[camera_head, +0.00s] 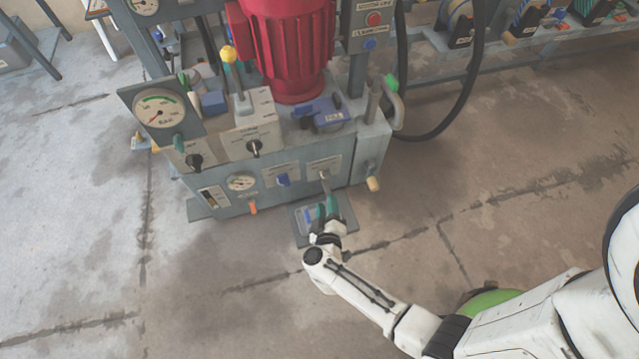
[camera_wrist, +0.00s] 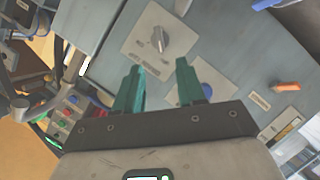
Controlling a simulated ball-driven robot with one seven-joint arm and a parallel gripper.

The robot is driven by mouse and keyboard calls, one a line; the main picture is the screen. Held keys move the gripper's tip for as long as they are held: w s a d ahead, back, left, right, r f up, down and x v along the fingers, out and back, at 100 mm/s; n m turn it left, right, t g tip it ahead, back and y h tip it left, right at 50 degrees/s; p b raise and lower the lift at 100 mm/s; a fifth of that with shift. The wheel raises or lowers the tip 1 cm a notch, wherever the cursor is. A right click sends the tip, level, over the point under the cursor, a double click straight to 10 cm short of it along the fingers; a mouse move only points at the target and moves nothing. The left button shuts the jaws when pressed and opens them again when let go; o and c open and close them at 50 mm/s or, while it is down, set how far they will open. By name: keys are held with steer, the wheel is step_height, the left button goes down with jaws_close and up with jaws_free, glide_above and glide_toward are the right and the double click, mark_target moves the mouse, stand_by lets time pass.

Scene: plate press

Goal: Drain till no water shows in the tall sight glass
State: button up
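My gripper (camera_head: 327,205), with teal fingers, is in front of the grey tank's front face (camera_head: 225,207), near a grey knob (camera_head: 324,176) on a pale plate. In the wrist view the fingers (camera_wrist: 160,70) are apart with nothing between them; the grey knob (camera_wrist: 160,40) shows beyond their tips. An orange handle (camera_head: 253,207) hangs low under a round gauge. A narrow sight glass (camera_head: 213,200) is at the front's left; its water level is too small to read.
A red motor (camera_head: 290,45) and a large dial gauge (camera_head: 158,109) stand above the tank. A black hose (camera_head: 465,100) loops at the right. The floor in front is clear.

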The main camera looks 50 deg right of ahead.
mark_target(326, 179)
steer(key=b+x, duration=0.4)
steer(key=x, duration=0.4)
steer(key=shift+w+d+f, duration=0.15)
steer(key=shift+w+f, duration=0.05)
steer(key=shift+b+x, duration=0.3)
steer(key=shift+x, duration=0.5)
steer(key=shift+r, duration=0.15)
jaws_close()
